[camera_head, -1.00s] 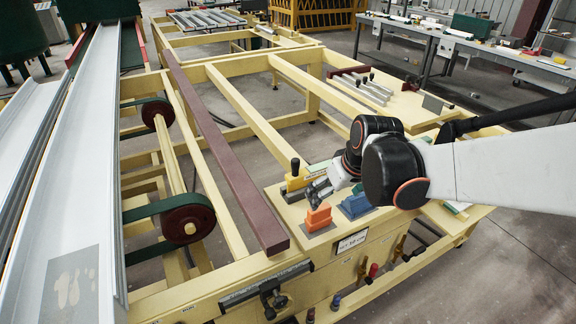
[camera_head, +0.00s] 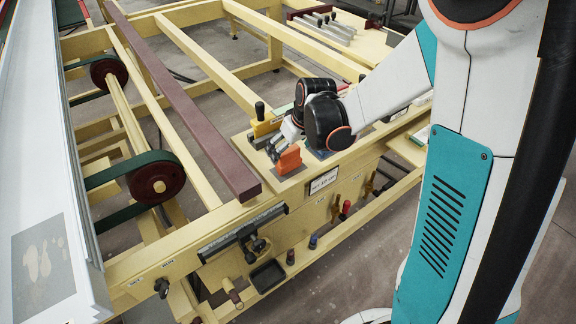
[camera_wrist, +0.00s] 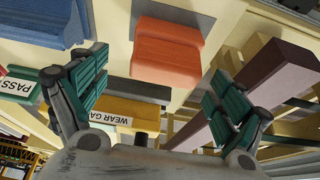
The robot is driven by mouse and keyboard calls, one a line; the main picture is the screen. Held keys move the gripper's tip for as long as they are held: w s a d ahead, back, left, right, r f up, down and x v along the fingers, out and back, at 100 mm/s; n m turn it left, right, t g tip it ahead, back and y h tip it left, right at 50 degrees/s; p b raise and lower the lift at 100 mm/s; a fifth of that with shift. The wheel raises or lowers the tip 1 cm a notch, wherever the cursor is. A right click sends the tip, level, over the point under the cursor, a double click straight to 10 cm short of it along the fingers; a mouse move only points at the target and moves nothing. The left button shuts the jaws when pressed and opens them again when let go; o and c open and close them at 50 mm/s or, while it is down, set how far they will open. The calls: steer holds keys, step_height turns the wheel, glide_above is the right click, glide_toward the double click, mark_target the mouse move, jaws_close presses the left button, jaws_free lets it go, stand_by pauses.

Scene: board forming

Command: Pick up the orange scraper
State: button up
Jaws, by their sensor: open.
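The orange scraper (camera_head: 290,159) stands on the yellow workbench corner, on a grey base. In the wrist view its orange block (camera_wrist: 168,48) lies ahead, between the two open green-padded fingers. My gripper (camera_head: 276,149) is right beside the scraper in the head view, tilted down towards it. The open fingers show clearly in the wrist view (camera_wrist: 160,85), with a gap to the orange block on both sides. No contact is visible. Part of the scraper is hidden by the gripper in the head view.
A blue scraper (camera_wrist: 186,10) stands close by, mostly hidden behind my arm in the head view. A yellow block labelled WEAR GA... (camera_wrist: 122,112) and a green PASS block (camera_wrist: 22,86) are near. A dark red beam (camera_head: 185,110) runs along the left.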

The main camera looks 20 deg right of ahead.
steer(key=shift+s+b+x, duration=0.15)
steer(key=shift+b+x, duration=0.45)
steer(key=shift+x, duration=0.8)
steer(key=shift+s+b+x, duration=0.15)
steer(key=shift+b+x, duration=0.4)
steer(key=shift+x, duration=0.8)
steer(key=shift+c, duration=0.2)
steer(key=c, duration=1.3)
steer(key=shift+r, duration=0.1)
step_height(320, 180, up, 20)
steer(key=p, duration=0.6)
